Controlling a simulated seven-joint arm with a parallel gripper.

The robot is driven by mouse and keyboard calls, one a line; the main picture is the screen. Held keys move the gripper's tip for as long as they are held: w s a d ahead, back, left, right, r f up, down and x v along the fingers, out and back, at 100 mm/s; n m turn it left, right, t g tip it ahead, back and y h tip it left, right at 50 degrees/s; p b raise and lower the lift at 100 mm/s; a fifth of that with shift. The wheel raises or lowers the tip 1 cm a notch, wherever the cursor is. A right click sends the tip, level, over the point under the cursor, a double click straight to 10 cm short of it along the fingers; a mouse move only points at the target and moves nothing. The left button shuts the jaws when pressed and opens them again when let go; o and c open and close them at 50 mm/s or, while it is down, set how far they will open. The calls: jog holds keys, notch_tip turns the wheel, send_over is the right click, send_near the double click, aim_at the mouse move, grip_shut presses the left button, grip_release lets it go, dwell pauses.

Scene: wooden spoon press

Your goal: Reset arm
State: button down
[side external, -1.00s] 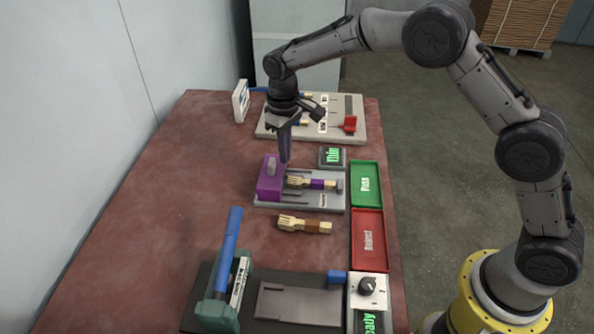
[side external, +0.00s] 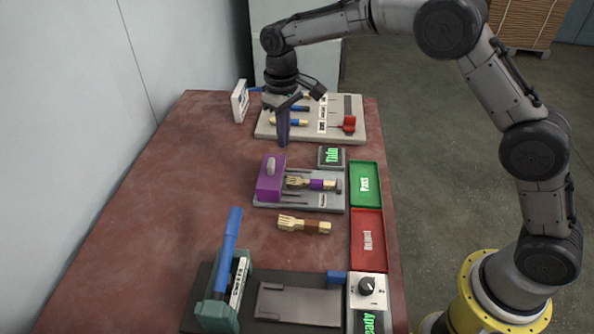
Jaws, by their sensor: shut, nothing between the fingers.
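My gripper (side external: 283,143) points down above the table, behind the purple block (side external: 269,184) of the grey fixture. Its fingers are shut with nothing between them, and it is apart from the fixture. A wooden hand-shaped piece with a purple band (side external: 318,184) lies on the grey fixture (side external: 333,203), beside the purple block. A second wooden hand-shaped piece with a brown band (side external: 304,225) lies on the table in front of the fixture.
A grey board (side external: 355,110) with blue-banded pieces and a red clip is at the back. The green Pass tray (side external: 364,172) and red Reject tray (side external: 369,250) line the right edge. A blue-handled press (side external: 227,260) stands front left. The table's left side is clear.

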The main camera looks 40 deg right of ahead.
jog(key=s+d+r+t, duration=0.2)
jog(key=d+r, duration=0.1)
jog(key=r, duration=0.7)
jog(key=s+d+r+m+t, duration=0.2)
jog(key=s+d+r, duration=0.3)
jog(key=s+r, duration=0.55)
jog(key=s+d+t, duration=0.2)
jog(key=s+d, duration=0.1)
jog(key=s, duration=1.1)
jog(key=s+f+m, duration=0.1)
jog(key=s+f, duration=0.7)
jog(key=f, duration=0.1)
jog(key=shift+s+d, duration=0.25)
jog(key=shift+d, duration=0.15)
